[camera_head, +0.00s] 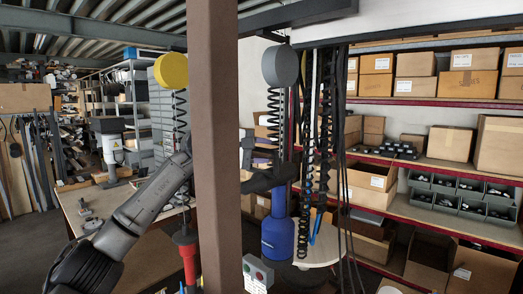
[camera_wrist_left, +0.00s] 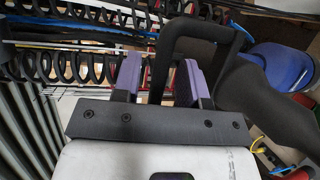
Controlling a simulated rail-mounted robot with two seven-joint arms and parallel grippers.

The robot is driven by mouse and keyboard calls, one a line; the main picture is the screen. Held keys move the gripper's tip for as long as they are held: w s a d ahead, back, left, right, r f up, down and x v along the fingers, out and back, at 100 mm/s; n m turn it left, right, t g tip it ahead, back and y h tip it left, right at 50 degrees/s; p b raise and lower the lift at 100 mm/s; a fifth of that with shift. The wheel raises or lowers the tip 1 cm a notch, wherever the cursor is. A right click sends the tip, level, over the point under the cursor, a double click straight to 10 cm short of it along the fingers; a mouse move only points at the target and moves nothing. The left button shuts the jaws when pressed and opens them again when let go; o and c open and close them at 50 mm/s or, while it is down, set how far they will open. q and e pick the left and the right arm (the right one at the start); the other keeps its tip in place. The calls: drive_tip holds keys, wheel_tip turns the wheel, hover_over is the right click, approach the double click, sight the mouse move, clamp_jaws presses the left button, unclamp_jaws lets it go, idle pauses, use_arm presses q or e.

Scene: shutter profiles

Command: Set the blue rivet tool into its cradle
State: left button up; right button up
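The blue rivet tool (camera_head: 278,238) hangs upright below a grey round balancer (camera_head: 280,66), just right of the brown post. Its black upper body and handle (camera_head: 268,181) sit above the blue part. My left arm passes behind the post, and my left gripper (camera_head: 262,163) is at the handle. In the left wrist view the purple fingers of my left gripper (camera_wrist_left: 158,80) stand apart on either side of the black handle (camera_wrist_left: 200,28), with a gap visible. The tool's blue part (camera_wrist_left: 283,66) is at the right. I cannot make out the cradle. My right gripper is not in view.
The brown post (camera_head: 214,150) hides part of my left arm. A red tool (camera_head: 187,258) hangs under a yellow balancer (camera_head: 171,70). Coiled black hoses (camera_head: 326,120) hang right of the blue tool. A pale tabletop (camera_head: 320,252) and a grey button box (camera_head: 257,274) are close by.

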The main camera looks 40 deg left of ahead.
use_arm(q)
drive_tip(key=shift+c, duration=0.3)
clamp_jaws()
